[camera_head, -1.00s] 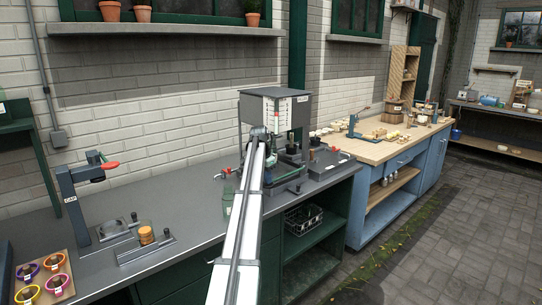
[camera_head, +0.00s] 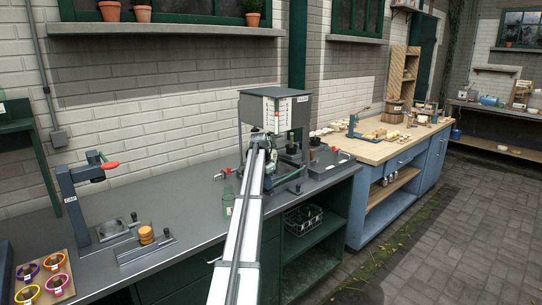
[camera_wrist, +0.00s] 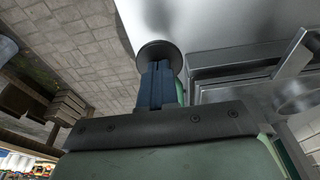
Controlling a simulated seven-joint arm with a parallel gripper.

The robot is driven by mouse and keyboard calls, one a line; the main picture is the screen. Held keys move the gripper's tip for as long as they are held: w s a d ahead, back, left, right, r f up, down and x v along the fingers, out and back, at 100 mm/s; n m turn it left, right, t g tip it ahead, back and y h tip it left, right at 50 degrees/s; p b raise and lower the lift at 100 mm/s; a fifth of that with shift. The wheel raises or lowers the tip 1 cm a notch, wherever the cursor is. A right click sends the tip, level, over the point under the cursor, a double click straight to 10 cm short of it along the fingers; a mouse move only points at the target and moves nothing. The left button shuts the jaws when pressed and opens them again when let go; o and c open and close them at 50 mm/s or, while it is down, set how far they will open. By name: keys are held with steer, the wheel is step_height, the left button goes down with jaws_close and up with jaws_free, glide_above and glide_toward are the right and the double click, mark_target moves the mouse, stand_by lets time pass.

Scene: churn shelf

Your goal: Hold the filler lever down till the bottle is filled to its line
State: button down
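The filler (camera_head: 275,112) is a grey tank with a marked scale on its front, standing on the dark counter. My gripper (camera_head: 264,143) is at the filler, below the tank; my arm hides much of that area. In the wrist view the blue fingers of my gripper (camera_wrist: 158,85) are together. A dark round knob (camera_wrist: 160,52) is at their tips, apparently touching them; I cannot tell for certain that it is the filler lever's. A greenish clear bottle (camera_head: 229,203) stands on the counter left of my arm. Its fill level and line are too small to read.
A capping stand (camera_head: 70,195) with a red handle and a tray of coloured rings (camera_head: 43,279) are at the left. A red-handled valve (camera_head: 228,171) sits left of the filler. A wire crate (camera_head: 303,220) is on the shelf below.

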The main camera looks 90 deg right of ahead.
steer(key=shift+f, duration=0.15)
steer(key=shift+f, duration=0.75)
steer(key=shift+a+f, duration=0.2)
stand_by(2.4)
steer(key=shift+r, duration=0.15)
stand_by(3.0)
